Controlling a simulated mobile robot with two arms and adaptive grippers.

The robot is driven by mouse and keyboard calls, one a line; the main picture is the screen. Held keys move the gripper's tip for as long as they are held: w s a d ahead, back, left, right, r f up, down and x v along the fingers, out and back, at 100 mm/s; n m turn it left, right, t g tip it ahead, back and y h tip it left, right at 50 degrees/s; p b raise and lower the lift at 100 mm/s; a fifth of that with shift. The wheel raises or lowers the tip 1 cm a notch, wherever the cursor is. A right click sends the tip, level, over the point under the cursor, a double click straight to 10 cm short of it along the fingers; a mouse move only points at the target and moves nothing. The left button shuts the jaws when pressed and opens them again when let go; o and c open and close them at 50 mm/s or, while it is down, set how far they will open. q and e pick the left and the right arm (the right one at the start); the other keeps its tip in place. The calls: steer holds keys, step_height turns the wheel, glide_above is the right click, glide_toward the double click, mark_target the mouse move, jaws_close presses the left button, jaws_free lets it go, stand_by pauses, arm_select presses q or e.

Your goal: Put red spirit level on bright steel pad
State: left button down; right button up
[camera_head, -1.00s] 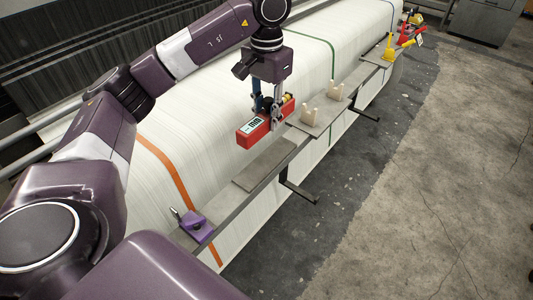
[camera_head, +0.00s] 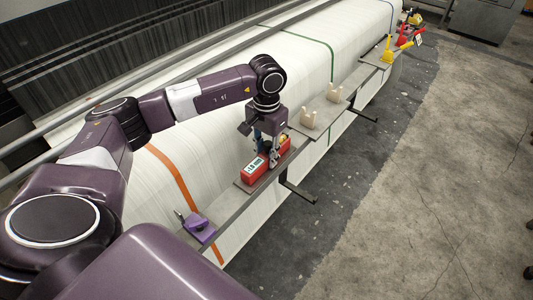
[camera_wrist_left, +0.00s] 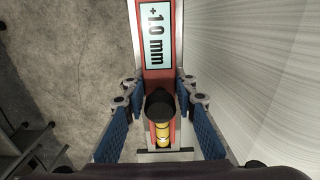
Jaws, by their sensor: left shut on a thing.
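The red spirit level (camera_head: 256,172) shows a pale display, which reads "+1.0 mm" in the left wrist view (camera_wrist_left: 158,70), along with a yellow vial. My left gripper (camera_head: 268,157) points down and is shut on the level around its middle, with one blue-padded finger on each side. The level lies lengthwise over the steel pad (camera_head: 243,187) on the rail and covers most of it. I cannot tell whether its underside touches the pad. My right gripper is not in view.
A purple clamp-like piece (camera_head: 199,226) sits on the rail nearer me. Two cream blocks (camera_head: 321,105) stand on a plate farther along. Yellow and red items (camera_head: 402,40) are at the far end. The white fabric roll (camera_head: 215,130) runs close beside the rail.

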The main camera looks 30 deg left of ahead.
arm_select(q)
steer(key=c, duration=2)
jaws_free()
steer(key=shift+f, duration=0.1)
steer(key=o, duration=0.4)
steer(key=shift+r, duration=0.25)
steer(key=shift+r+b, duration=0.3)
steer(key=shift+r, duration=0.05)
step_height(320, 180, up, 10)
steer(key=b, duration=0.3)
steer(key=shift+f, duration=0.15)
steer(key=shift+r, duration=0.75)
steer(key=shift+d+f, duration=0.1)
steer(key=shift+f, duration=0.05)
